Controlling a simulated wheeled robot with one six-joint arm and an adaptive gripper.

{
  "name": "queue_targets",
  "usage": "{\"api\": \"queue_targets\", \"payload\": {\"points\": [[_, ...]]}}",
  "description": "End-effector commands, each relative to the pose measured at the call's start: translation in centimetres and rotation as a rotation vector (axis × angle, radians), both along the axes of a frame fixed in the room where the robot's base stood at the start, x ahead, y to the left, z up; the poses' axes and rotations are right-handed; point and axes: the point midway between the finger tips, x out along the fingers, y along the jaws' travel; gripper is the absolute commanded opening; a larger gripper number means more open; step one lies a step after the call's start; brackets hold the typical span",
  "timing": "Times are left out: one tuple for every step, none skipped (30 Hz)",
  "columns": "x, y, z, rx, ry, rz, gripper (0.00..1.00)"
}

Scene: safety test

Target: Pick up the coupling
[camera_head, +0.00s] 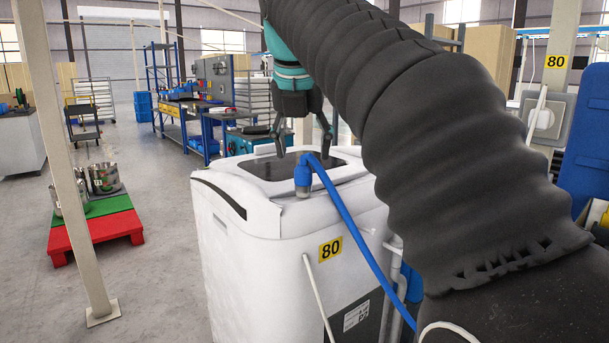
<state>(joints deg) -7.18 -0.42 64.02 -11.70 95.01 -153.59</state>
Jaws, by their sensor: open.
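A blue coupling (303,175) hangs at the front top edge of a white machine (270,270) marked 80. A blue hose (345,213) arches from it down the machine's right side. My gripper (303,150) points down above the machine's dark top panel (262,169). The gripper appears above and behind the coupling in the picture; I cannot tell the exact distance. The coupling's far side is hidden.
My sleeved arm covers much of the right side. A pale post (72,180) stands at left. A red and green platform (95,232) with metal pots stands on the floor. A wall socket (547,118) is at right. Workbenches are behind. The floor at left is largely clear.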

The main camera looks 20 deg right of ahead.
Motion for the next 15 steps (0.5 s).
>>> {"api": "queue_targets", "payload": {"points": [[0.1, 0.0, -0.3, 0.0, 0.001, 0.0, 0.64], [0.2, -0.1, -0.5, 0.0, 0.002, 0.0, 0.64], [0.4, -0.1, -0.8, 0.0, 0.002, -0.001, 0.64], [0.6, -0.2, -1.2, -0.001, 0.003, -0.001, 0.64], [0.7, -0.2, -1.6, 0.0, 0.003, -0.002, 0.64], [1.0, -0.3, -2.2, 0.0, 0.003, -0.002, 0.64], [1.3, -0.3, -2.6, 0.0, 0.003, -0.002, 0.64], [1.4, -0.4, -3.0, 0.0, 0.003, -0.002, 0.64], [1.6, -0.4, -3.5, -0.001, 0.002, -0.002, 0.64], [1.8, -0.5, -3.9, -0.001, 0.002, -0.002, 0.64], [1.9, -0.5, -4.1, -0.001, 0.002, -0.002, 0.64], [2.0, -0.6, -4.4, 0.0, 0.001, -0.001, 0.64], [2.1, -0.6, -4.5, 0.0, 0.001, -0.001, 0.64], [2.1, -0.7, -4.6, 0.0, 0.001, -0.001, 0.64], [2.2, -0.7, -4.7, 0.0, 0.0, -0.001, 0.64]]}}
